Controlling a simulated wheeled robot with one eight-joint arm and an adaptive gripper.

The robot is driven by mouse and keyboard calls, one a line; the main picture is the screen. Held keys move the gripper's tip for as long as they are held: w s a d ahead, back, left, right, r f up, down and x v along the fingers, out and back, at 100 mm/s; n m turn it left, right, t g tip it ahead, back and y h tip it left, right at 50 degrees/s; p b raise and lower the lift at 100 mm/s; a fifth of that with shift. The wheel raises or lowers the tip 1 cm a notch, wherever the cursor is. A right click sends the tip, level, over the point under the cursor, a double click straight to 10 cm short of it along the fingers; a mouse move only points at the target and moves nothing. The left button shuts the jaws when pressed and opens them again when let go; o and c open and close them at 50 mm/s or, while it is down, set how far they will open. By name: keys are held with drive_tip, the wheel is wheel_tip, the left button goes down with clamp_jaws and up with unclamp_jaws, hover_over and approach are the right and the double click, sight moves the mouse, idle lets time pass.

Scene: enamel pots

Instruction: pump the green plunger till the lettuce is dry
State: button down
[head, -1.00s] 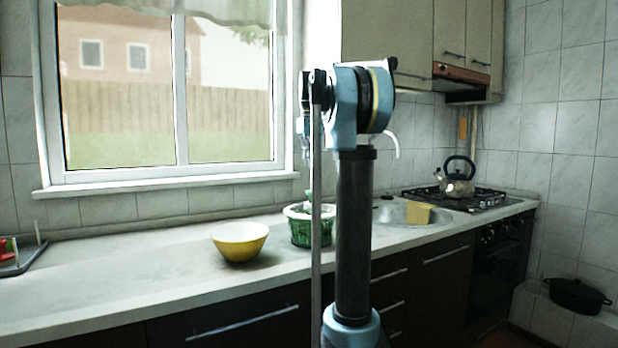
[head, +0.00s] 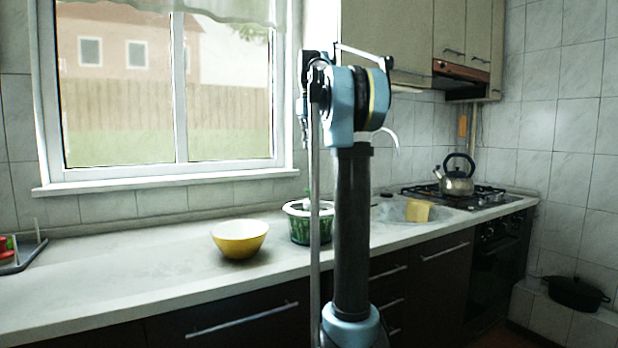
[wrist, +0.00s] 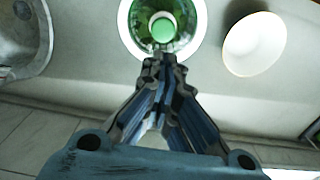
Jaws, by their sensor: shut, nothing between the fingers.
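The salad spinner (head: 299,228) stands on the counter, partly hidden by my arm in the head view. It has a white rim and green shows through its side. In the wrist view the spinner (wrist: 127,22) is seen from above, with the round green plunger (wrist: 163,29) at its centre. Green leaf-like pieces, likely the lettuce, show around the plunger; whether they are wet I cannot tell. My gripper (wrist: 163,66) is shut and empty, its tips just below the plunger in the picture, over the spinner's near rim. Contact is not visible.
A yellow bowl (head: 240,239) stands left of the spinner; it is on the right in the wrist view (wrist: 255,44). The sink (head: 395,210) holds a yellow sponge (head: 419,211) at its edge. A kettle (head: 456,181) is on the stove.

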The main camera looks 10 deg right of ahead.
sight(310, 188)
drive_tip(key=shift+r, duration=0.15)
wheel_tip(310, 188, down, 14)
idle(0.9)
drive_tip(key=shift+f, duration=1.8)
drive_tip(key=shift+s, duration=0.1)
wheel_tip(310, 188, up, 14)
